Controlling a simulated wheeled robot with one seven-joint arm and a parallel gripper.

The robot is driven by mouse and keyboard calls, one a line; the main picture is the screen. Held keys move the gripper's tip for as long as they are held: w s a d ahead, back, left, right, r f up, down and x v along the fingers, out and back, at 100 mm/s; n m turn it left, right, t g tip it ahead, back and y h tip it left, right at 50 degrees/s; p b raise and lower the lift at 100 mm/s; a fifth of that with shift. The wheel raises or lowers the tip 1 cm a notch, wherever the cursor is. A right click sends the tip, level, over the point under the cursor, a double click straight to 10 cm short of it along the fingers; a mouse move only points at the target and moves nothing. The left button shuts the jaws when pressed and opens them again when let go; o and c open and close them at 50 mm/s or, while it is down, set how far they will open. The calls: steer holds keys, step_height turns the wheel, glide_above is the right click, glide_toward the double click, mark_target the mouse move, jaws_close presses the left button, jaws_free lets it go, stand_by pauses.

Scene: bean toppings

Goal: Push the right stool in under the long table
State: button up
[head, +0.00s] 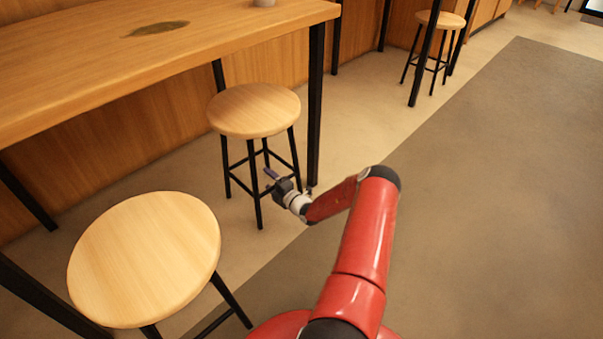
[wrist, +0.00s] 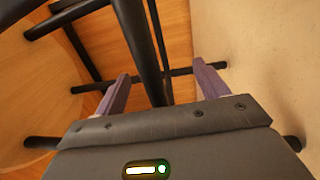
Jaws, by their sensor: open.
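The right stool (head: 254,110) has a round light-wood seat and black legs. It stands upright by the right end of the long table (head: 110,55), beside a black table leg (head: 316,105); most of its seat shows clear of the tabletop. My gripper (head: 271,180) is low at the stool's near right side, by its legs, open. In the wrist view its two purple fingers (wrist: 163,82) are apart. Black stool legs and bars (wrist: 148,55) lie ahead of and between them in the picture. I cannot tell whether the fingers touch the stool.
Another round stool (head: 145,258) stands at the near left. A further stool (head: 440,20) is at the back by another table's legs. A wood-panelled wall (head: 150,115) runs behind the long table. The grey floor (head: 490,190) on the right is clear.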

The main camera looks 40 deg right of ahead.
steer(key=s+d+p, duration=0.1)
steer(key=s+p, duration=0.2)
steer(key=s, duration=0.7)
steer(key=shift+s+p, duration=0.25)
steer(key=shift+p, duration=0.05)
